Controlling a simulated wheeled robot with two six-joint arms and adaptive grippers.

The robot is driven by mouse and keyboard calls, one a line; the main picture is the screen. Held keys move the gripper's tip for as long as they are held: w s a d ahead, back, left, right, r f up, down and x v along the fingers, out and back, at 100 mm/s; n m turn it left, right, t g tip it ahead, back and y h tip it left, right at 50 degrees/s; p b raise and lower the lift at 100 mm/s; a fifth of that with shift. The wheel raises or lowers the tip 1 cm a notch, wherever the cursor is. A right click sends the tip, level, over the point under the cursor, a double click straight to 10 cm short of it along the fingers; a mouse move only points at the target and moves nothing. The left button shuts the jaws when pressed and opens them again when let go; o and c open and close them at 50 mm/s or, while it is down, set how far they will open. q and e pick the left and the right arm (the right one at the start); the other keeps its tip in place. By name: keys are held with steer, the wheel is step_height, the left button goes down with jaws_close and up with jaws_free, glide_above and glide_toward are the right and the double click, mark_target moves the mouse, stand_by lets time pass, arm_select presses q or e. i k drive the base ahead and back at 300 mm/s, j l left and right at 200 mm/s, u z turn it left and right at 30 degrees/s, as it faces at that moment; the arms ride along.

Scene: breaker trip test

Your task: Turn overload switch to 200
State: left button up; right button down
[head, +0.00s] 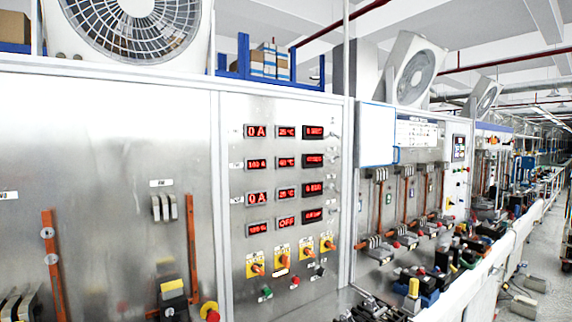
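A row of several rotary switches with yellow square plates and orange handles sits low on the metal panel in the head view. They run from the left switch (255,264) through two middle ones (282,258) (306,250) to the right switch (327,243). Their labels are too small to read, so I cannot tell which is the overload switch or what it is set to. Neither of my grippers is in view.
A green button (266,292) and a red button (295,281) sit below the switches. A red mushroom button on yellow (210,311) is further left. Copper-coloured bars (193,255) stand on the left panel.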

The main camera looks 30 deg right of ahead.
mark_target(328, 244)
steer(key=z, duration=1.25)
